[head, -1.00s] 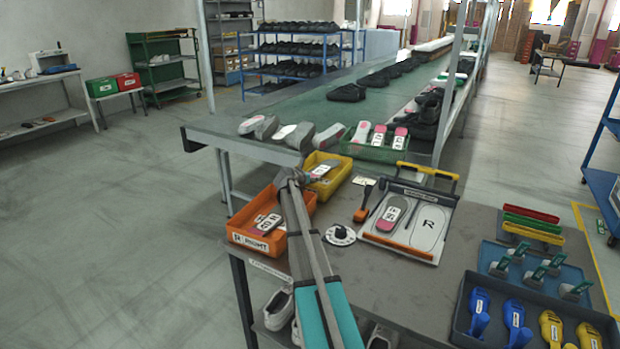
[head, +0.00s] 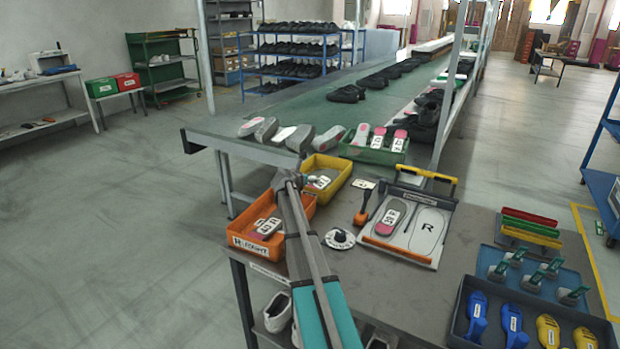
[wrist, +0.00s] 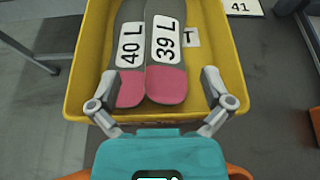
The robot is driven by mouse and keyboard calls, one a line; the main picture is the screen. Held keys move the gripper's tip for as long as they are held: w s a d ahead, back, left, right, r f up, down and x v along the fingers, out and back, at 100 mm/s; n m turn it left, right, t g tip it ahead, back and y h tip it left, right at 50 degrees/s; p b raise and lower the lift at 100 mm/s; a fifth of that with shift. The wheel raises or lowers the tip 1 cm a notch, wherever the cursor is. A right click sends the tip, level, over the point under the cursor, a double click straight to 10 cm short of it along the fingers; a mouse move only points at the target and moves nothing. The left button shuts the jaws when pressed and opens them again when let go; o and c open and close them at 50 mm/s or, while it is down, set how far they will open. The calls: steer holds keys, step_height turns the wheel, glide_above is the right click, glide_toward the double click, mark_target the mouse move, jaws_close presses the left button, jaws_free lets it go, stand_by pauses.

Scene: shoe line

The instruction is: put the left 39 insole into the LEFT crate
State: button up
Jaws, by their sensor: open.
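The left 39 insole (wrist: 167,84), grey with a pink end and a white "39 L" label, lies in the yellow crate (wrist: 237,82) in the wrist view. A similar "40 L" insole (wrist: 130,88) lies close against its left side. A crate label ending in "T" (wrist: 191,38) shows beside the 39 insole; the rest is hidden. My gripper (wrist: 158,80) is open and empty at the crate's near end, with one finger on each side of the two insoles' pink ends. In the head view, the yellow crate (head: 341,164) stands just beyond my arm's end.
An orange crate (head: 302,209) labelled RIGHT, holding insoles, stands in front of the yellow one. A green crate (head: 372,154) with several insoles is behind.

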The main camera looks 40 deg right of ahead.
steer(key=p+v, duration=0.3)
steer(key=v, duration=0.7)
steer(key=shift+a, duration=0.2)
steer(key=shift+s, duration=0.15)
